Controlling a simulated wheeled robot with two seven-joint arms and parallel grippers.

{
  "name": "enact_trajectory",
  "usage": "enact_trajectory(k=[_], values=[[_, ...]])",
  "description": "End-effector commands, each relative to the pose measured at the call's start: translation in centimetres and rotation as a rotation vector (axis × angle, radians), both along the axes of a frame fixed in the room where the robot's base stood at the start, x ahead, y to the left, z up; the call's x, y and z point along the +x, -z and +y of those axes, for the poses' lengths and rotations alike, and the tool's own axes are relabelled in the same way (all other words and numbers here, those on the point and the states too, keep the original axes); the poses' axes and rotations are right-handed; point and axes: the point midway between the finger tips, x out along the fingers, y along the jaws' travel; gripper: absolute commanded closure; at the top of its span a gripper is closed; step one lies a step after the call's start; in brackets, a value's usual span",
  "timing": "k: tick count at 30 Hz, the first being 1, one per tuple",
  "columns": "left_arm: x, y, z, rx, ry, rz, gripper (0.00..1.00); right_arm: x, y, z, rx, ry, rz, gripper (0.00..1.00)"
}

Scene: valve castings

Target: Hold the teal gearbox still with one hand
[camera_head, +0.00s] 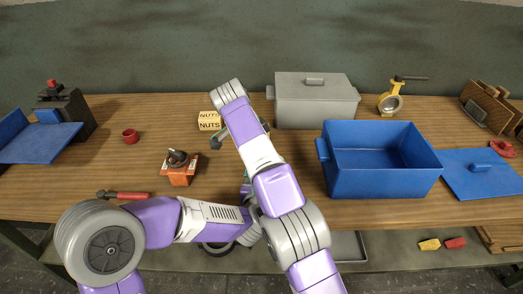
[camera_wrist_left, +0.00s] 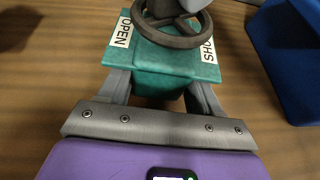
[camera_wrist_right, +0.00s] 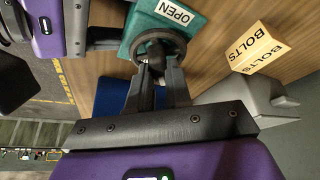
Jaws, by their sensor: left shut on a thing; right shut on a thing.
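The teal gearbox (camera_wrist_left: 160,62) sits on the wooden table, with white labels, one reading OPEN, and a dark handwheel (camera_wrist_left: 175,25) on top. My left gripper (camera_wrist_left: 160,88) is shut on the gearbox body, one finger on each side. The gearbox (camera_wrist_right: 190,28) and handwheel (camera_wrist_right: 160,38) also show in the right wrist view. My right gripper (camera_wrist_right: 157,72) is shut on the handwheel; whether it grips rim or hub is unclear. In the head view my arms hide most of the gearbox and both grippers.
A blue bin (camera_head: 380,183) stands right of my arms, its lid (camera_head: 485,178) beside it. An orange block (camera_head: 180,175) and a red-handled tool (camera_head: 125,195) lie left.

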Motion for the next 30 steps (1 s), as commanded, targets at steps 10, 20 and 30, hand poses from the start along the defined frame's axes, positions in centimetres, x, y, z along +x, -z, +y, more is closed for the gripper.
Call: enact_trajectory(k=[10,20,30], values=[[0.02,-0.33,-0.13,-0.002,0.002,-0.008,1.00,0.09,0.03,-0.08,-0.001,0.000,-0.002,0.73],[0.04,-0.33,-0.13,-0.001,0.002,-0.007,1.00,0.02,0.01,-0.02,-0.001,-0.001,0.000,0.55],[0.04,-0.31,-0.11,-0.001,0.002,-0.007,1.00,-0.03,-0.06,-0.03,0.000,-0.017,0.002,0.55]])
